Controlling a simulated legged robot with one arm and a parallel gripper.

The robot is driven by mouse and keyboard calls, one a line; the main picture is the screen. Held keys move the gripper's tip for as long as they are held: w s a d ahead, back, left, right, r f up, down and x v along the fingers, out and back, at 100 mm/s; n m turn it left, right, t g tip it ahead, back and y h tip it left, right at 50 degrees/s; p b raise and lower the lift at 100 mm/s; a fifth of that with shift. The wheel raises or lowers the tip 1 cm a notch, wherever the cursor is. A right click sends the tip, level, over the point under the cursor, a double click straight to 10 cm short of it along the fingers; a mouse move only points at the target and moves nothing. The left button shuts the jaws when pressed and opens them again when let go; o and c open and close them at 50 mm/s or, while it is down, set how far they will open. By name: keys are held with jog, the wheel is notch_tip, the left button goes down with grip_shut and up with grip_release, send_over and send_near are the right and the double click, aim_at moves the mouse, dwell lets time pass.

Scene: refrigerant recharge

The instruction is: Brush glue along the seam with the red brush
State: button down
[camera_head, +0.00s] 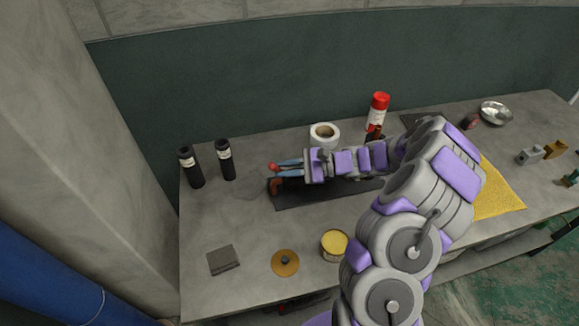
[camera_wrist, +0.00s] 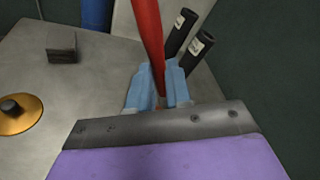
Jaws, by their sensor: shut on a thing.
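My gripper (camera_head: 280,170) points left over the bench and is shut on the red brush (camera_head: 272,166). In the wrist view the red handle (camera_wrist: 147,35) rises between the two blue fingers (camera_wrist: 159,85); its lower end is hidden. A reddish-brown piece (camera_head: 275,186) shows just below the fingers in the head view; I cannot tell whether it is part of the brush. An open can with yellow contents (camera_head: 334,243), perhaps the glue, stands near the front. A brass-coloured disc with a dark knob (camera_head: 285,262) lies beside it. I cannot make out the seam.
A dark mat (camera_head: 300,198) lies beneath my arm. Two black cylinders (camera_head: 226,160) stand at the back left. A white roll (camera_head: 324,134) and a red-topped can (camera_head: 378,110) stand behind my arm. A yellow cloth (camera_head: 497,195) lies right.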

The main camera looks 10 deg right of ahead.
jog(key=shift+a+f, duration=0.2)
jog(key=shift+d+p, duration=0.8)
jog(key=shift+d, duration=1.35)
jog(key=shift+d, duration=0.1)
jog(key=d, duration=0.2)
jog(key=d+p, duration=0.1)
jog(key=d, duration=0.1)
jog(key=shift+r, duration=0.2)
jog(key=d+p, duration=0.1)
jog(key=d, duration=0.9)
jog(key=shift+d+p, duration=0.3)
jog(key=shift+d, duration=0.05)
